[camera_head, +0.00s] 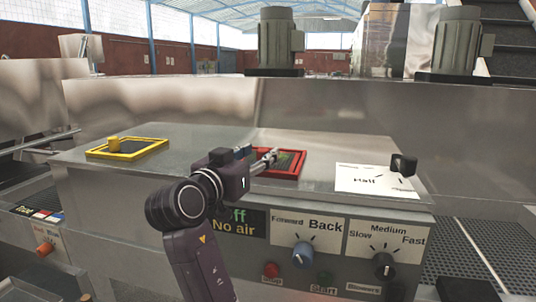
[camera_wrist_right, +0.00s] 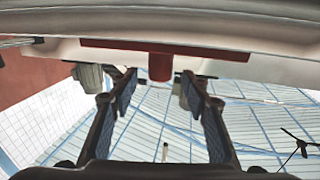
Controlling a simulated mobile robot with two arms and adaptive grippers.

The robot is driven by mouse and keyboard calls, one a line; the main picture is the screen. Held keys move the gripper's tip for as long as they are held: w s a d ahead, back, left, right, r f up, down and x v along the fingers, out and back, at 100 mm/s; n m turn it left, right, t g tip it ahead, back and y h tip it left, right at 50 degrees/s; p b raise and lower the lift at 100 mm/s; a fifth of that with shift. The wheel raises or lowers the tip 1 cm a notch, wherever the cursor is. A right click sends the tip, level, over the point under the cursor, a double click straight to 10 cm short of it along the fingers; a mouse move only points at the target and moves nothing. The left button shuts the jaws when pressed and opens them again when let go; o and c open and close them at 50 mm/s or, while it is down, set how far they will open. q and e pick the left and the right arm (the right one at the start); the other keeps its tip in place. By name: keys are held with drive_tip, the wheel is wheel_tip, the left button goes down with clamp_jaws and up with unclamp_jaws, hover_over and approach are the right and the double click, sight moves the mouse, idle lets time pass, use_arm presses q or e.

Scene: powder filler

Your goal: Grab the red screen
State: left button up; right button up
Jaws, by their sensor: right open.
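The red screen (camera_head: 301,164) is a flat red frame with a dark inner panel, lying on top of the metal cabinet in the head view. In the right wrist view its red edge (camera_wrist_right: 110,43) spans the upper part, with a red knob (camera_wrist_right: 160,67) hanging from it in that picture. My right gripper (camera_head: 268,159) is at the left side of the screen, partly covering it. In the right wrist view the right gripper (camera_wrist_right: 158,86) is open, with the knob between and slightly beyond its fingertips; no contact is visible. My left gripper is not in view.
A yellow-framed screen (camera_head: 128,148) with a yellow knob lies to the left on the cabinet top (camera_head: 205,145). A white label plate (camera_head: 372,179) with a black knob (camera_head: 404,164) is to the right. Control dials are on the front face. A metal wall (camera_head: 180,105) rises behind.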

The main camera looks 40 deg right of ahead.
drive_tip(key=p+x, duration=0.1)
drive_tip(key=x, duration=0.1)
drive_tip(key=shift+w+d+r, duration=0.1)
drive_tip(key=shift+w+d, duration=0.05)
drive_tip(key=shift+d, duration=0.4)
drive_tip(key=shift+a, duration=0.1)
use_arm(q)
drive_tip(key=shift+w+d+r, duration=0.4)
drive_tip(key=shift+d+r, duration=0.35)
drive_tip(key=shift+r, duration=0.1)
use_arm(e)
clamp_jaws()
